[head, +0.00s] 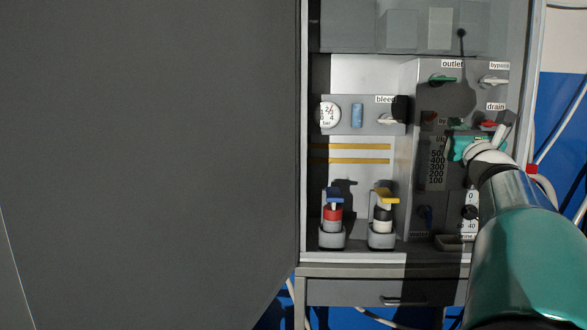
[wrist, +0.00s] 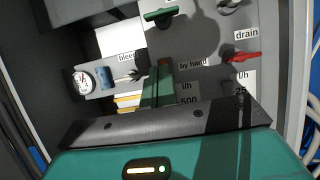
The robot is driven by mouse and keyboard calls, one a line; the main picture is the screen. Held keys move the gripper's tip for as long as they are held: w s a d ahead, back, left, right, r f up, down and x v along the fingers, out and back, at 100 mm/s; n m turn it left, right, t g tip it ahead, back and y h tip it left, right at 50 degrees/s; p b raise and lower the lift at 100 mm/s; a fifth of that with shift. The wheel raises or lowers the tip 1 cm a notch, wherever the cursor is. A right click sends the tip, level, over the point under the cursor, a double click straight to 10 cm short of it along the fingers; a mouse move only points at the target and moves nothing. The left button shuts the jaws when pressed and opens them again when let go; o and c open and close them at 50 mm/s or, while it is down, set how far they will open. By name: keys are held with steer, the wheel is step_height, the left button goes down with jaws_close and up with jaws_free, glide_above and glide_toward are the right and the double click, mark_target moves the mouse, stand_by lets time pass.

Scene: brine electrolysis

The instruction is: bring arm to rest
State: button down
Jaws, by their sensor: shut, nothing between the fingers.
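My arm reaches in from the lower right of the head view towards the grey panel (head: 409,95) on the right of the open cabinet. My gripper (wrist: 158,68) is shut and empty in the wrist view, its narrow fingers pointing at the panel beside the "by hand" label. In the head view my wrist covers part of the panel below the red drain handle (head: 488,124), and the fingertips cannot be made out clearly. Whether they touch the panel cannot be told.
The green outlet handle (head: 442,79), white bypass handle (head: 494,80) and bleed handle (head: 390,120) are close around. A gauge (head: 329,115) sits left. Two bottles with blue (head: 333,194) and yellow (head: 384,195) tops stand below. A large dark panel (head: 150,160) fills the left.

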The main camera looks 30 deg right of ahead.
steer(key=w+a+f+m+g+y, duration=0.2)
steer(key=a+f+m+g, duration=0.1)
steer(key=a+f+m, duration=0.7)
steer(key=w+a+f+m+g+y, duration=0.2)
steer(key=a+f+m+g, duration=0.2)
steer(key=a+f+m, duration=0.55)
steer(key=s+a+f+m+g+y, duration=0.2)
steer(key=s+a+f, duration=0.3)
steer(key=a, duration=0.4)
steer(key=s+a+f+m+g+y, duration=0.2)
steer(key=s+a+f+m, duration=0.3)
steer(key=a+f, duration=0.3)
steer(key=s+a+f+m+g+y, duration=0.3)
steer(key=s+a+f, duration=0.3)
steer(key=a, duration=0.5)
steer(key=shift+a+f, duration=0.35)
